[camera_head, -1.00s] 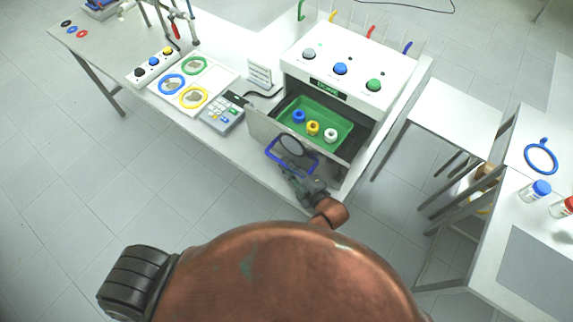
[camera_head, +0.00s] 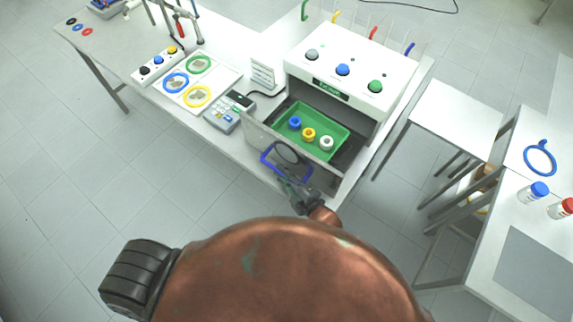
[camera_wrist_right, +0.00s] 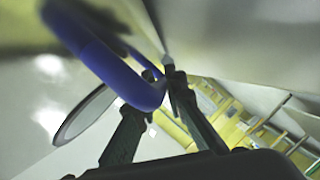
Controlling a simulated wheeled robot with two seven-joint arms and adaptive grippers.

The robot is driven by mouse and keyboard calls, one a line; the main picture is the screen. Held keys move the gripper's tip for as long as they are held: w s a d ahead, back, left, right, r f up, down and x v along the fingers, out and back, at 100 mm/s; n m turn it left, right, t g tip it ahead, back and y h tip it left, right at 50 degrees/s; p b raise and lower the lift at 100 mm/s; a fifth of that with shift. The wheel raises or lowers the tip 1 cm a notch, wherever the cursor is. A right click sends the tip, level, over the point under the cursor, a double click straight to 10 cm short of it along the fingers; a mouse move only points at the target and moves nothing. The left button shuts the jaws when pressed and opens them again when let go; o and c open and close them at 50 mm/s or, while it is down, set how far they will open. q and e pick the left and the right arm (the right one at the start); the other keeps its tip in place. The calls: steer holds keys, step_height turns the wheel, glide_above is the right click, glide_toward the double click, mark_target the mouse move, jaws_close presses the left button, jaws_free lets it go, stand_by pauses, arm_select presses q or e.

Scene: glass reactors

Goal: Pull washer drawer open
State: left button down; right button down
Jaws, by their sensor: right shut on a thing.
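The washer (camera_head: 352,70) is a white box with grey, blue and green knobs on top. Its drawer (camera_head: 262,137) is pulled out toward me and holds a green tray (camera_head: 338,125) with a blue, a yellow and a white ring-shaped piece. A blue handle (camera_head: 289,177) is on the drawer's front. My right gripper (camera_head: 287,186) is at the handle, shut on it. In the right wrist view the blue handle (camera_wrist_right: 105,62) passes between the fingertips of my right gripper (camera_wrist_right: 160,92). My left gripper is not in view.
A keypad device (camera_head: 222,119) and a white panel with coloured rings (camera_head: 200,80) lie on the bench left of the drawer. A side table (camera_head: 455,112) stands to the right. Bottles (camera_head: 534,193) stand on the far-right table. The floor in front of the bench is open.

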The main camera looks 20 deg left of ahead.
steer(key=shift+w, duration=0.1)
steer(key=c, duration=2)
jaws_free()
steer(key=shift+o, duration=0.2)
steer(key=v, duration=1.2)
steer(key=shift+f, duration=0.15)
